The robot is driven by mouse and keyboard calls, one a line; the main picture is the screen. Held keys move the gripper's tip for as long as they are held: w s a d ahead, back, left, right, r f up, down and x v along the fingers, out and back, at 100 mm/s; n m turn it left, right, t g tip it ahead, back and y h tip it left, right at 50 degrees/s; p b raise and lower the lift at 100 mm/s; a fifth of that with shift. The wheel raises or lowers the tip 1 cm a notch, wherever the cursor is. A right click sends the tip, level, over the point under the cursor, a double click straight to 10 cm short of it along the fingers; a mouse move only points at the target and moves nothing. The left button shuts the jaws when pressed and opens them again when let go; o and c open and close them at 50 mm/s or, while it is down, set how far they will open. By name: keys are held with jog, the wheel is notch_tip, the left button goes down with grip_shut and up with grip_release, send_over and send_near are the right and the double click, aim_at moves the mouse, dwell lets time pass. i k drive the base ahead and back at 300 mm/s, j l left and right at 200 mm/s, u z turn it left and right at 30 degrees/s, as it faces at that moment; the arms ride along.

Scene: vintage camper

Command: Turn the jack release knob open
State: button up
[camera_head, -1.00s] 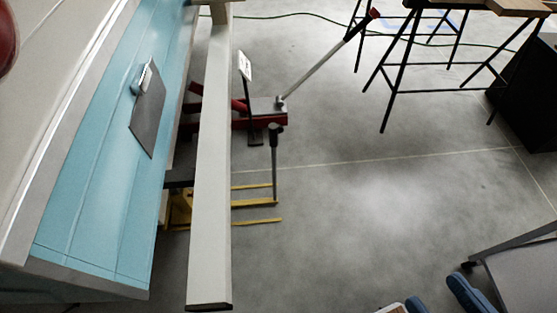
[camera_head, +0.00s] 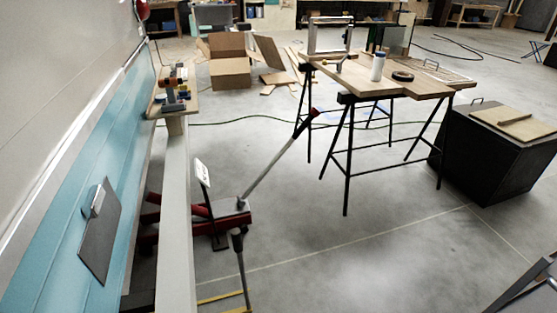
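A red floor jack (camera_head: 232,221) stands on the concrete floor, partly hidden behind a long pale beam. Its grey handle (camera_head: 272,163) slants up to the right and ends in a red grip (camera_head: 314,113). A white card with dark writing (camera_head: 202,173) stands upright beside the jack. A grey upright rod with a dark top (camera_head: 241,262) stands just in front of the jack. I cannot make out the release knob for certain at this size. My gripper is not in view.
The pale beam (camera_head: 175,220) and blue camper side (camera_head: 60,225) run along the left. A wooden shelf (camera_head: 180,108) holds small tools. A trestle table (camera_head: 370,80) and black cabinet (camera_head: 490,160) stand right. A cardboard box (camera_head: 228,72) is behind. Floor right of the jack is clear.

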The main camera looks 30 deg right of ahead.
aim_at(314, 111)
jog(key=z, duration=0.85)
jog(key=u, duration=0.45)
jog(key=i+u, duration=0.1)
jog(key=u, duration=0.35)
jog(key=i+u, duration=0.1)
jog(key=u, duration=0.35)
jog(key=l+u, duration=0.1)
jog(key=u, duration=0.75)
jog(key=i+l+u, duration=0.1)
jog(key=u, duration=0.35)
jog(key=l+u, duration=0.25)
jog(key=l, duration=0.15)
jog(key=l+u, duration=0.3)
jog(key=l+z, duration=0.2)
jog(key=l, duration=0.35)
jog(key=l+z, duration=0.2)
jog(key=l, duration=0.3)
jog(key=i+l+z, duration=0.2)
jog(key=l, duration=0.3)
jog(key=l+z, duration=0.4)
jog(key=l, duration=0.2)
jog(key=l+z, duration=0.4)
jog(key=l, duration=0.25)
jog(key=i+l+z, duration=0.2)
jog(key=l+z, duration=0.2)
jog(key=l, duration=0.15)
